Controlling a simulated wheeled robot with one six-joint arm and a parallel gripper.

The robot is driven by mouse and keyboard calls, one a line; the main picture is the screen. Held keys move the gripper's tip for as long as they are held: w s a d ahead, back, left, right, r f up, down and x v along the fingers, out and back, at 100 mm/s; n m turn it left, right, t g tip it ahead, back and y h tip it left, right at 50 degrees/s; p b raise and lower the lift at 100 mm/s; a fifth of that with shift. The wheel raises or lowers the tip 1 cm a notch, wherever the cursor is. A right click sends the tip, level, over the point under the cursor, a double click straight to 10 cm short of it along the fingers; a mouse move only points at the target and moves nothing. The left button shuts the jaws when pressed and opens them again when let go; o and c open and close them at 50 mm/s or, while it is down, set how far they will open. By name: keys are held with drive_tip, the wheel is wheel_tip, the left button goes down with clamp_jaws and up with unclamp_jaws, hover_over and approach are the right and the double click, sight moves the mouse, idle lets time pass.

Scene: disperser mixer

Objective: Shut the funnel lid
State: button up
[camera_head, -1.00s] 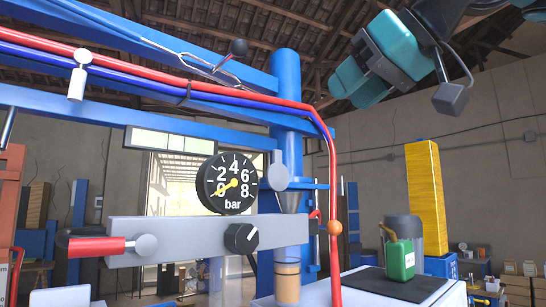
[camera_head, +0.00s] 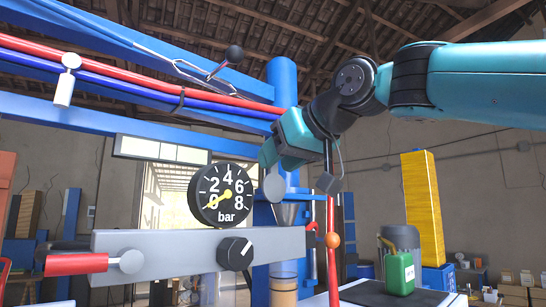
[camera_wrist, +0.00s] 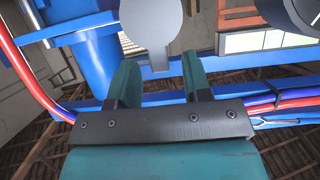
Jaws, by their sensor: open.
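The funnel lid is a round grey disc (camera_head: 274,187) that stands upright, open, above the grey cone-shaped funnel (camera_head: 288,214) beside the blue column. My gripper (camera_head: 268,157) is just above the lid in the head view, its fingers pointing down and left. In the wrist view the lid (camera_wrist: 151,22) shows flat face-on, with a small tab at its edge between and beyond the fingertips. The funnel is not clear in the wrist view.
The pressure gauge (camera_head: 223,195) and the grey bar (camera_head: 190,253) with a black knob stand left of the lid. Red and blue hoses (camera_head: 130,72) run along the blue beams near my gripper. A green canister (camera_head: 399,270) stands at the right.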

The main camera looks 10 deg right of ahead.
drive_tip(key=shift+x, duration=1.05)
clamp_jaws()
drive_tip(key=shift+f, duration=0.15)
